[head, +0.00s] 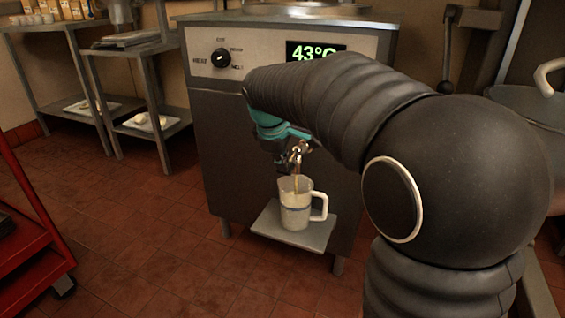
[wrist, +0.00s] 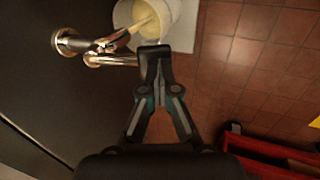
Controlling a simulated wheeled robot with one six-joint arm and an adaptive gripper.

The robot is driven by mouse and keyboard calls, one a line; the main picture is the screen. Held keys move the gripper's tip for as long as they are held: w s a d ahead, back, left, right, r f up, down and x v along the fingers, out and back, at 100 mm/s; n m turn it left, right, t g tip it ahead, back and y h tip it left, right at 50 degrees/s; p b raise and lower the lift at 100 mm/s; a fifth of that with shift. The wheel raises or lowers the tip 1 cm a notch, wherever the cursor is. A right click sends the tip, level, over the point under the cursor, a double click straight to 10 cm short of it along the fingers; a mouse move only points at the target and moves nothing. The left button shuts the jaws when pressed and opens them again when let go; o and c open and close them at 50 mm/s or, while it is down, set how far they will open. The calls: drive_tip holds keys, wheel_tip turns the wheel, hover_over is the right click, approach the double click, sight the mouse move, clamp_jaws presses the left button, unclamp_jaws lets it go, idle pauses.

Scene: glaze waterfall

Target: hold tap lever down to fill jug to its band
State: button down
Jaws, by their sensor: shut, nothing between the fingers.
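The white jug (head: 295,215) stands upright under the tap (head: 297,157), its handle to the right. A dark band runs around its side. A cream-coloured stream runs from the tap into the jug; it also shows in the wrist view, pouring into the jug (wrist: 174,22). I cannot tell the exact level against the band. My gripper (wrist: 154,52) is shut and empty, its fingertips at the end of the metal tap lever (wrist: 108,60); whether they touch is unclear. In the head view my gripper (head: 283,160) is partly hidden by my arm.
The jug rests on a small metal shelf (head: 262,222) on the front of the tank (head: 225,140), whose display reads 43°C. A red cart (head: 25,225) stands at the left. Metal tables (head: 130,60) stand at the back left. The tiled floor between is clear.

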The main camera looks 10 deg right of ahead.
idle(0.4)
drive_tip(key=p+v, duration=0.4)
drive_tip(key=v, duration=1)
drive_tip(key=shift+s+a+f+p, duration=0.2)
drive_tip(key=shift+s+a+p, duration=0.1)
drive_tip(key=shift+s, duration=0.1)
